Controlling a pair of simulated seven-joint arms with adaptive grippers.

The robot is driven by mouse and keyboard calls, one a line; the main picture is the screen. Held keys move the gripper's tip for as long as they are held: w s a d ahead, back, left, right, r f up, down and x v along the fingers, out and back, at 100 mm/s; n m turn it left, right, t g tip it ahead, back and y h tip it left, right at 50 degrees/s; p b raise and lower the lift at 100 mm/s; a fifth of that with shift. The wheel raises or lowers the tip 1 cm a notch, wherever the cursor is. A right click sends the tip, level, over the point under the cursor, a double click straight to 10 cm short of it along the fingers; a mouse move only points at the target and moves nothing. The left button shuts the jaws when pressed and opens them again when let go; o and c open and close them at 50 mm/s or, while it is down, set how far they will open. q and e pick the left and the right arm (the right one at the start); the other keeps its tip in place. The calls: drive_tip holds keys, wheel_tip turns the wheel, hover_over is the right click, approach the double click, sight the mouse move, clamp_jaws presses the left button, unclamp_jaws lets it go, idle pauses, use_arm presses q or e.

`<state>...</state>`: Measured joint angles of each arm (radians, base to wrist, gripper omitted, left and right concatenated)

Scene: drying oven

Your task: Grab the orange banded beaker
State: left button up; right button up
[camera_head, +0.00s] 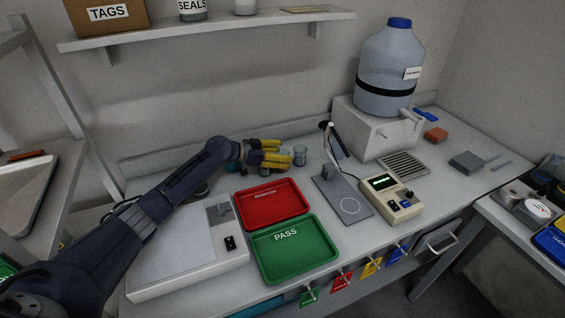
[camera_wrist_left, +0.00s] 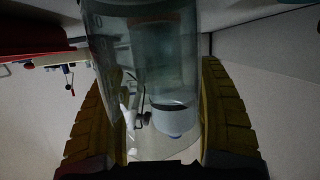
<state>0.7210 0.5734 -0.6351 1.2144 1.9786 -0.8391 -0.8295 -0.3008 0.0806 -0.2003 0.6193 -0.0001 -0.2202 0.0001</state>
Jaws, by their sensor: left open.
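My left gripper (camera_head: 284,158) reaches over the back of the bench with its yellow fingers apart. In the left wrist view, a clear glass beaker (camera_wrist_left: 143,70) fills the space between the fingers of the gripper (camera_wrist_left: 165,112); they stand on either side of it, with gaps visible low down. In the head view, a small glass beaker (camera_head: 300,158) stands just past the fingertips, and some glass shows under the fingers. My right gripper is not in view.
A red tray (camera_head: 245,219) and a green PASS tray (camera_head: 331,246) lie in front of the gripper. A stand with a grey plate (camera_head: 349,207), a meter (camera_head: 380,184) and a large water bottle (camera_head: 388,62) are to the right. A wall shelf (camera_head: 220,30) hangs above.

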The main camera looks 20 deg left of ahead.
use_arm(q)
drive_tip(key=shift+w+d, duration=0.1)
drive_tip(key=c, duration=1.3)
